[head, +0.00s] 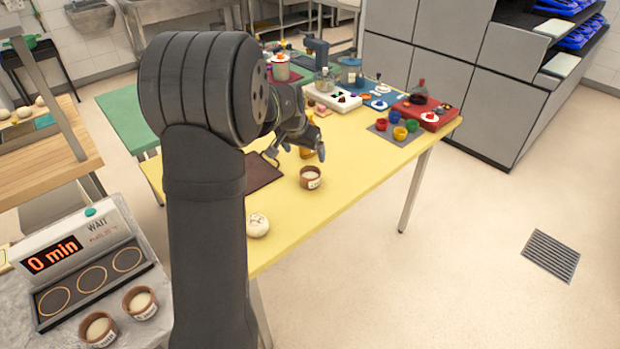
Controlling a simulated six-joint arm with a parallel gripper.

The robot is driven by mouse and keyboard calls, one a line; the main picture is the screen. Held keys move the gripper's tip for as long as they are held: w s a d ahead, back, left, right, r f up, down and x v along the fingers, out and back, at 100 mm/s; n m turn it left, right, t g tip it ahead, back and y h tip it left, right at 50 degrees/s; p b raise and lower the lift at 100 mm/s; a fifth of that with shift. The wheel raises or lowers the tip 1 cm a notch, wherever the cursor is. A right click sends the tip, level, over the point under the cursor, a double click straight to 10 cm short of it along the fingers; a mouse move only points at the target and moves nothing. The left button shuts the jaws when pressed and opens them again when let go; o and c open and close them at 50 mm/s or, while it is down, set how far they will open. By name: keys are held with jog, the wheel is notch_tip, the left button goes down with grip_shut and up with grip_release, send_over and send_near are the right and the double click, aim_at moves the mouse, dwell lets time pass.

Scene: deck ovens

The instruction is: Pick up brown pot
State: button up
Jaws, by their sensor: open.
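A small brown pot (310,181) with a pale label and a light filling stands upright on the yellow table (345,190). My gripper (296,152) is open above the table, just behind and to the left of this pot in the picture. Two similar brown pots, one at the left (98,329) and one at the right (140,303), stand on the grey counter at the lower left.
A dark brown board (262,171) lies left of the pot. Several coloured cups (399,132), trays and jars crowd the table's far end. A timer unit (75,260) reads "0 min". The table right of the pot is clear.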

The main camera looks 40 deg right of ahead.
aim_at(310, 171)
jog(key=x, duration=0.9)
jog(key=shift+d+f, duration=0.1)
jog(key=shift+f, duration=0.05)
jog(key=shift+w+x, duration=0.2)
jog(key=shift+x, duration=1.1)
jog(key=shift+w+x, duration=0.15)
jog(key=shift+x, duration=1.15)
jog(key=shift+d, duration=0.2)
jog(key=shift+c, duration=0.2)
jog(key=c, duration=1.2)
jog(key=shift+o, duration=0.2)
